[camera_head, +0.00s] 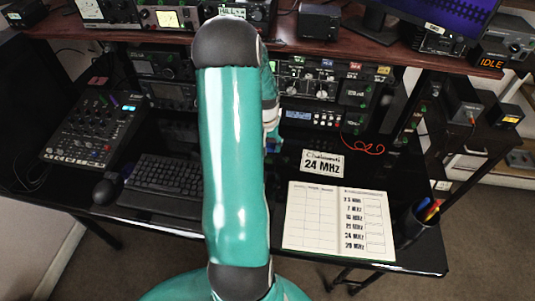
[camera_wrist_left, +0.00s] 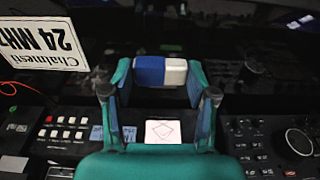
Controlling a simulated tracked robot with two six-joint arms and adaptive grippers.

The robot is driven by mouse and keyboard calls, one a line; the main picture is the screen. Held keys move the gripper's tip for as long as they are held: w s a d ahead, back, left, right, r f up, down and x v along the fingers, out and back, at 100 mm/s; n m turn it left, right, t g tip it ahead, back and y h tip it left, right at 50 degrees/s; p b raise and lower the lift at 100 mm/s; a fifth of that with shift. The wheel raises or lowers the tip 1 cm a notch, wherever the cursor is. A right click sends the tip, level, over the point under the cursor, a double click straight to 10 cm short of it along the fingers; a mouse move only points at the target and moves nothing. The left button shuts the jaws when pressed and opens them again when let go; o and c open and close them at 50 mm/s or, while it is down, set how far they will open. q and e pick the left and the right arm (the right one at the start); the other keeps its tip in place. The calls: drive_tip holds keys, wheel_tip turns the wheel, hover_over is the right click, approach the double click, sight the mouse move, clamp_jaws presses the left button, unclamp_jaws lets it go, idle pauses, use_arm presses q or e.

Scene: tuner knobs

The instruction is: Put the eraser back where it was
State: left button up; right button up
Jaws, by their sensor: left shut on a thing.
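The eraser (camera_wrist_left: 174,72), a small blue and white block, is in the left wrist view. It sits between the fingertips of my left gripper (camera_wrist_left: 160,74), which is shut on it. The dark desk surface shows behind it, and I cannot tell its height above that surface. In the head view my teal left arm covers most of the gripper, and the eraser cannot be made out. A small white square with a diamond outline (camera_wrist_left: 163,131) shows between the gripper's fingers in the left wrist view. My right gripper is not in view.
A mixer (camera_head: 94,129), a keyboard (camera_head: 162,177) and a mouse (camera_head: 106,190) are on the left. A "24 MHZ" card (camera_head: 322,163), an open notebook (camera_head: 338,218) and a pen cup (camera_head: 417,223) are on the right. Radio equipment (camera_head: 315,82) stands under the shelf (camera_head: 385,48).

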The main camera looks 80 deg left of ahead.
sight(267, 160)
use_arm(q)
drive_tip(key=shift+f, duration=2.45)
drive_tip(key=shift+f, duration=0.2)
drive_tip(key=o, duration=1)
drive_tip(key=shift+r, duration=0.1)
drive_tip(key=r, duration=0.4)
drive_tip(key=d+r, duration=0.1)
drive_tip(key=r, duration=0.7)
drive_tip(key=shift+s+d, duration=0.3)
drive_tip(key=shift+s, duration=0.05)
drive_tip(key=shift+r, duration=0.1)
